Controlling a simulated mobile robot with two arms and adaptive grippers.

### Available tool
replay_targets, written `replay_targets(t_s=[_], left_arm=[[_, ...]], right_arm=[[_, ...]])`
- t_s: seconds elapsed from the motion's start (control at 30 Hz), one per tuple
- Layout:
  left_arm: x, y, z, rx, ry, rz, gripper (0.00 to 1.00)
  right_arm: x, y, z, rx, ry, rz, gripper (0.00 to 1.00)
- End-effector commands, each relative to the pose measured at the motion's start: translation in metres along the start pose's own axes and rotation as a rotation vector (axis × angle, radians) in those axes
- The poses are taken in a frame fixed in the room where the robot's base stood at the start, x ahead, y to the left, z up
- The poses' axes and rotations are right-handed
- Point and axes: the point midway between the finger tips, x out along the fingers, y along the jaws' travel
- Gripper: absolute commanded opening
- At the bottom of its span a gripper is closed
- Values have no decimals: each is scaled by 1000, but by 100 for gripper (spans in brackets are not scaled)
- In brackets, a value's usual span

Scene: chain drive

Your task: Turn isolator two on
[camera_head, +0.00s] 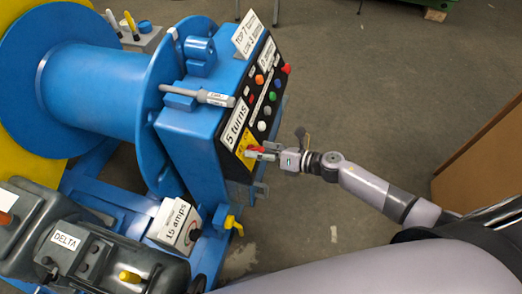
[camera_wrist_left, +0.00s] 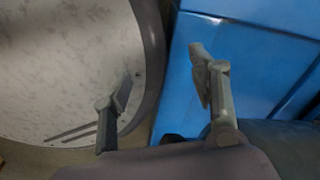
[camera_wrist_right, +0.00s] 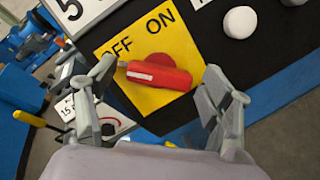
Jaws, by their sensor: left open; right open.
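A red rotary handle (camera_wrist_right: 157,74) sits on a yellow plate (camera_wrist_right: 128,48) marked OFF and ON. Its narrow end points left, below the word OFF. The red handle also shows in the head view (camera_head: 256,149), low on the black panel face. My right gripper (camera_wrist_right: 160,72) is open with a finger on each side of the handle; I cannot tell whether either touches it. No label naming isolator two is readable. My left gripper (camera_wrist_left: 162,72) is open and empty, between a pale round surface and a blue surface.
The black panel (camera_head: 268,62) carries several coloured buttons and a "5 turns" label (camera_head: 236,124). A large blue drum (camera_head: 95,80) stands at the left. A motor marked DELTA (camera_head: 80,250) is below it. A brown wooden box (camera_head: 490,160) stands at the right. Floor between is clear.

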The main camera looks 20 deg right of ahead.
Motion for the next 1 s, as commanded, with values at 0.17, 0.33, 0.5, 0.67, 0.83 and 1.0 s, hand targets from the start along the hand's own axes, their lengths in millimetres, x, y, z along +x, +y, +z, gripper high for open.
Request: replay_targets(t_s=[0.17,0.33,0.5,0.67,0.83,1.0], left_arm=[[0,0,3,-1,-5,0,54],[0,0,3,-1,-5,0,54],[0,0,3,-1,-5,0,54],[0,0,3,-1,-5,0,54],[0,0,2,0,-4,0,54],[-1,0,2,0,-4,0,54]], right_arm=[[0,0,0,0,0,0,73],[0,0,0,0,0,0,62],[0,0,0,0,0,0,50],[0,0,0,0,0,0,40],[0,0,0,0,0,0,28],[-1,0,0,5,0,-2,26]])
